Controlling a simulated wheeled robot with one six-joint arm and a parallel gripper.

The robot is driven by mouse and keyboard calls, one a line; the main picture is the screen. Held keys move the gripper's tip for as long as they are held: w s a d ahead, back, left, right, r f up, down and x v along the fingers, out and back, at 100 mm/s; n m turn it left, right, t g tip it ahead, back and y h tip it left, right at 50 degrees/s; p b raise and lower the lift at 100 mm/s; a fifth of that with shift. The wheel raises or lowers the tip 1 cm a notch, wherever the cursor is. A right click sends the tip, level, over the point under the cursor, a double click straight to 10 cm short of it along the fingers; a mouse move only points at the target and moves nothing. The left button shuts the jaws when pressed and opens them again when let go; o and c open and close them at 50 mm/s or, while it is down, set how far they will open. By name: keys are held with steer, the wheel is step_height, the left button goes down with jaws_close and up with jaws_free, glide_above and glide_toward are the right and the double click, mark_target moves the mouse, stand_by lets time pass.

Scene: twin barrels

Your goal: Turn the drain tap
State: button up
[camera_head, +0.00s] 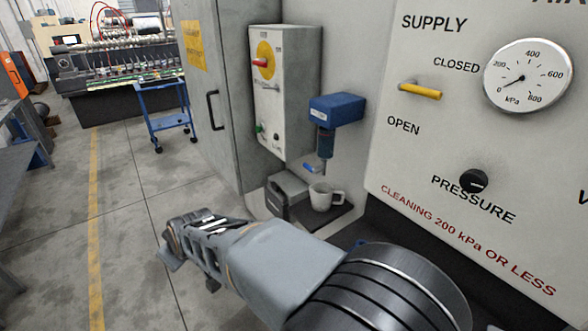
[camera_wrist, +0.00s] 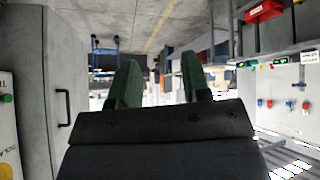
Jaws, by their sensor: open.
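The drain tap (camera_head: 313,167) is a small blue lever under the blue filter unit (camera_head: 337,108), which is fixed to the grey wall panel. The tap is not in the wrist view. A white mug (camera_head: 326,198) stands below the tap on a dark shelf. My gripper (camera_head: 172,242) is to the left of the tap and apart from it, pointing away from the panel. In the wrist view its two green fingers (camera_wrist: 158,78) are spread, with nothing between them.
A panel at the right bears a yellow supply lever (camera_head: 420,91), a pressure gauge (camera_head: 528,77) and a black knob (camera_head: 473,180). A switch box (camera_head: 285,90) hangs left of the filter unit. A blue cart (camera_head: 163,115) stands beyond. The floor (camera_head: 135,200) at the left is largely clear.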

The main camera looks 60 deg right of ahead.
steer(key=w+d+t+h, duration=0.3)
steer(key=w+d, duration=0.4)
steer(key=d, duration=0.2)
steer(key=g+h+p, duration=0.3)
steer(key=g+h, duration=0.6)
steer(key=h, duration=0.8)
glide_toward(306, 167)
steer(key=p+x, duration=0.1)
steer(key=x, duration=0.4)
steer(key=p+x, duration=0.2)
steer(key=x, duration=0.3)
steer(key=shift+s+f, duration=0.1)
steer(key=shift+f, duration=0.15)
